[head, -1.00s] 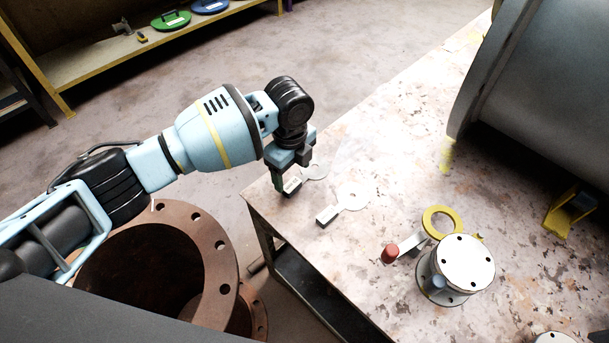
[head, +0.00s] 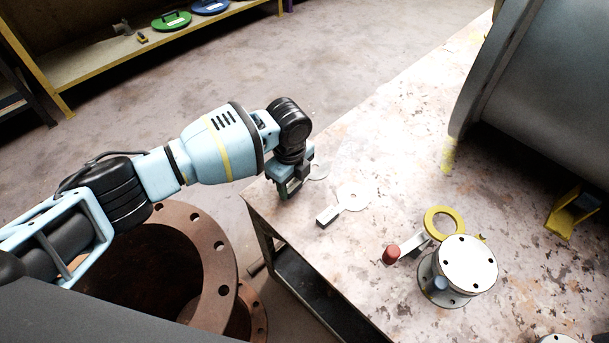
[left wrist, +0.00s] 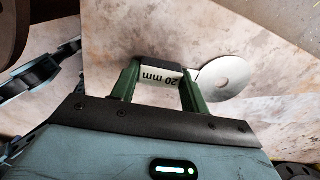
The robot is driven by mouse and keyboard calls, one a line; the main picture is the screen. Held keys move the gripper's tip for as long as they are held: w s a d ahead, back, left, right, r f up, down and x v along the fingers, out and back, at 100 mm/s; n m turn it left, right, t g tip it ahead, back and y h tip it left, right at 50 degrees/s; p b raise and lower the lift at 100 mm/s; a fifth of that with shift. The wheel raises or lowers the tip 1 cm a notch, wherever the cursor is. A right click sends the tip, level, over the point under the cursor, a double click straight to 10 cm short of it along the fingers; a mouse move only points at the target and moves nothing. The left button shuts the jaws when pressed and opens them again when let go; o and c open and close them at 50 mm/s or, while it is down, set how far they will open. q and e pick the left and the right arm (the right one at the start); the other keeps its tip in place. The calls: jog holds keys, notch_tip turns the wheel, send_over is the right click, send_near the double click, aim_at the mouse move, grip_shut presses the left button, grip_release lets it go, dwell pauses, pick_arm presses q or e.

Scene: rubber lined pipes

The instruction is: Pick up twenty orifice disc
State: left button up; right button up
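In the head view most of this disc (head: 318,171) is hidden by my left gripper (head: 291,189). The gripper is low over the table corner. Its green fingers are wide apart, one near each end of the handle, with the label between them. I cannot tell whether they touch it. A second disc (head: 355,197) with a handle lies just to the right. My right gripper is out of view.
A yellow ring (head: 442,211), a red-tipped lever (head: 391,254) and a flanged pipe piece (head: 468,263) stand to the right. A large grey pipe (head: 535,80) is at the back right. A rusty flanged pipe (head: 215,265) stands beside the table.

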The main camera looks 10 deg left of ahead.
pick_arm(q)
jog(key=c, duration=0.4)
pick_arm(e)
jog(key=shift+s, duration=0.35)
pick_arm(q)
jog(key=shift+r, duration=0.1)
